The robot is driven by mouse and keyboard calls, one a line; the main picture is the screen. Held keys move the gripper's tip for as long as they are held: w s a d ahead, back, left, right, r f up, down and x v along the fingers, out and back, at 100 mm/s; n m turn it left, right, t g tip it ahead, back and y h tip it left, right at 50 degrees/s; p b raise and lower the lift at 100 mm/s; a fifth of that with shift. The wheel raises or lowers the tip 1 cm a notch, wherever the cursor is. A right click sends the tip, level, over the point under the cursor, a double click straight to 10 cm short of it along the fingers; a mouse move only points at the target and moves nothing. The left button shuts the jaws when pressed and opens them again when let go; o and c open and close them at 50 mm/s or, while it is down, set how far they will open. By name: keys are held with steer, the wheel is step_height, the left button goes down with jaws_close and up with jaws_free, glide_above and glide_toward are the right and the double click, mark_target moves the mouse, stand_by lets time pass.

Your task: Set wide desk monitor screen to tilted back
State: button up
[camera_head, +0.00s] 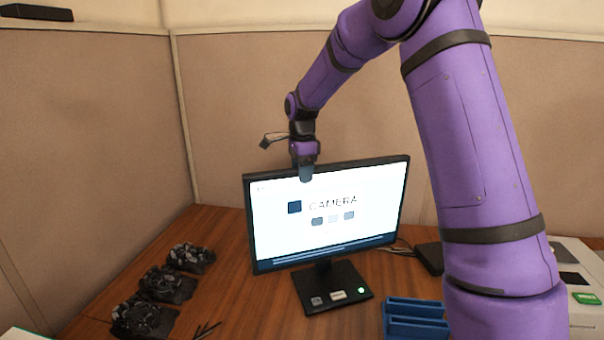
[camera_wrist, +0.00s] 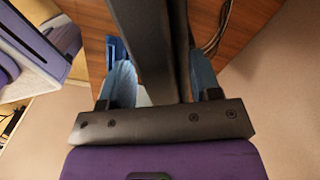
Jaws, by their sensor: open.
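The wide desk monitor (camera_head: 325,240) stands on the wooden desk on a dark stand with a flat base (camera_head: 345,277). Its lit screen shows the word CAMERA and looks close to upright; its exact tilt is hard to tell. My gripper (camera_head: 305,175) is at the monitor's top edge, left of the middle, pointing down. In the wrist view the bluish fingers of my gripper (camera_wrist: 162,80) are apart, one on each side of the dark monitor edge (camera_wrist: 150,45). I cannot tell whether either finger touches it. The monitor's back is hidden in the head view.
Several dark mechanical parts (camera_head: 167,284) lie in a row on the left of the desk (camera_head: 240,295). A blue tray (camera_head: 413,308) sits at front right, and a dark box (camera_head: 430,257) lies behind it. Cubicle walls (camera_head: 100,130) close off the back and left.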

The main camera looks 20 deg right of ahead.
steer(key=shift+f, duration=0.35)
steer(key=shift+c, duration=0.4)
jaws_close()
steer(key=w+g, duration=0.1)
steer(key=w, duration=0.2)
steer(key=w+g, duration=0.1)
steer(key=w, duration=0.1)
steer(key=shift+w+d+r+g, duration=0.15)
steer(key=shift+w+d+g, duration=0.15)
steer(key=shift+w+d, duration=0.05)
steer(key=shift+o, duration=0.4)
jaws_free()
steer(key=shift+w, duration=0.15)
